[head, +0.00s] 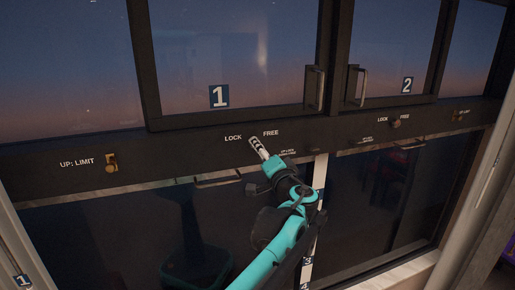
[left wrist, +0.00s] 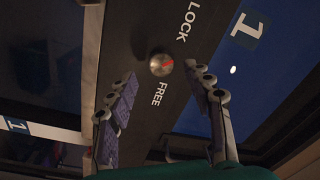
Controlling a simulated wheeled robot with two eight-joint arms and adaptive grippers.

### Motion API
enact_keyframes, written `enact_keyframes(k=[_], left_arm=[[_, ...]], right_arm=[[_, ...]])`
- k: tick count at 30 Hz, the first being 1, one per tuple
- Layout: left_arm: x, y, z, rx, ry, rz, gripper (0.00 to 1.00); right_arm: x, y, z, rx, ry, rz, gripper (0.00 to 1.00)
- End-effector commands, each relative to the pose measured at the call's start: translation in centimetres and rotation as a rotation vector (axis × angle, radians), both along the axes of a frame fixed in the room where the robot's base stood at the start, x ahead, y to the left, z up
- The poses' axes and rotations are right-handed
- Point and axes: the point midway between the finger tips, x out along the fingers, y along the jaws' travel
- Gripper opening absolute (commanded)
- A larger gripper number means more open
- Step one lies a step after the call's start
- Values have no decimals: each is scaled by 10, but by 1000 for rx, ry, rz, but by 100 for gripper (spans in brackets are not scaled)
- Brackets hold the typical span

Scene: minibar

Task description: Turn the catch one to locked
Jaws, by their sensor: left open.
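Catch one is a round metal knob (left wrist: 160,65) on the dark rail under window 1, between the words LOCK and FREE. A red mark on it points to the right in the left wrist view; I cannot tell which word it favours. My left gripper (left wrist: 164,82) is open, its two purple-padded fingers on either side of the knob's line, with the knob at or just beyond the tips. I cannot tell if they touch it. In the head view my left gripper (head: 257,147) covers the knob below LOCK and FREE. My right gripper is not in view.
Catch two (head: 395,124) is a similar knob on the rail to the right. A brass UP: LIMIT piece (head: 111,162) sits on the rail at left. Window handles (head: 314,88) stand out above, and a bar handle (head: 218,180) lies below the rail.

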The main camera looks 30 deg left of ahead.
Motion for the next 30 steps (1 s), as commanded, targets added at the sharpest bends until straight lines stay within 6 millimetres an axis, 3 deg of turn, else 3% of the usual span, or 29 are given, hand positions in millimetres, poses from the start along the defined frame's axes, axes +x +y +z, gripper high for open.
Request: enact_keyframes(k=[6, 12, 30], left_arm=[[-31, -39, -3, -1, 0, -5, 51], [-49, -59, -5, -1, 0, -3, 51], [-54, -64, -6, -1, 0, -1, 51]], right_arm=[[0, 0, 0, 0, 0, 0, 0], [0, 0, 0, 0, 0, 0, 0], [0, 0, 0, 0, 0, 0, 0]])
